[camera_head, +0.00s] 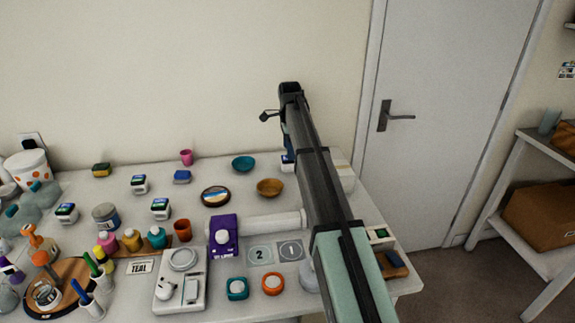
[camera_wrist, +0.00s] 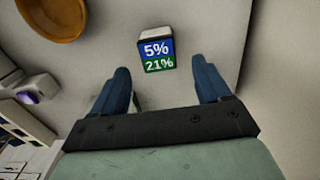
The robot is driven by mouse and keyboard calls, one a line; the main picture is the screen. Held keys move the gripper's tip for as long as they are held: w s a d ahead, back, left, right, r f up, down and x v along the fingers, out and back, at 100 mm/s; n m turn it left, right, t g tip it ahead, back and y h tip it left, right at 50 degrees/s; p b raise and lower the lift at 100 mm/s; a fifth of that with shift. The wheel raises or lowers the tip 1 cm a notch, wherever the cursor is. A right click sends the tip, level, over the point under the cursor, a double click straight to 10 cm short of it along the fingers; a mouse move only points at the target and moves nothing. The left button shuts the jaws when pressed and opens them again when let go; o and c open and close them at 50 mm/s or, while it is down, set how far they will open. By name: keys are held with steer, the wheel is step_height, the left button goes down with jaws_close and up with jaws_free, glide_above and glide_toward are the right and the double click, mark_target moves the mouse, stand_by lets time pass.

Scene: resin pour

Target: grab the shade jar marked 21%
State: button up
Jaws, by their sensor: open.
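A small block-like jar (camera_wrist: 156,50) with a white top shows in the wrist view, its label reading 5% on blue above 21% on green. It lies just beyond and between the fingertips of my gripper (camera_wrist: 161,70), which is open with nothing between its blue fingers. In the head view this jar (camera_head: 287,164) seems to be the one at the table's back right, partly hidden by my arm. Similar jars with small labels stand at the left (camera_head: 66,213), back (camera_head: 139,184) and middle (camera_head: 160,208); their labels are too small to read.
An orange-brown bowl (camera_head: 270,187) stands left of the jar and shows in the wrist view (camera_wrist: 55,15). A teal bowl (camera_head: 243,163) is behind it. A purple holder with a white roll (camera_head: 262,223) lies in front. Cups, bottles and a scale (camera_head: 181,283) crowd the left.

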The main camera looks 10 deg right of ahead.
mark_target(287, 164)
steer(key=shift+s+a+f, duration=0.1)
steer(key=shift+a+f, duration=0.1)
steer(key=shift+f, duration=1.1)
steer(key=shift+a+f, duration=0.15)
steer(key=shift+f, duration=1.15)
steer(key=c, duration=1.1)
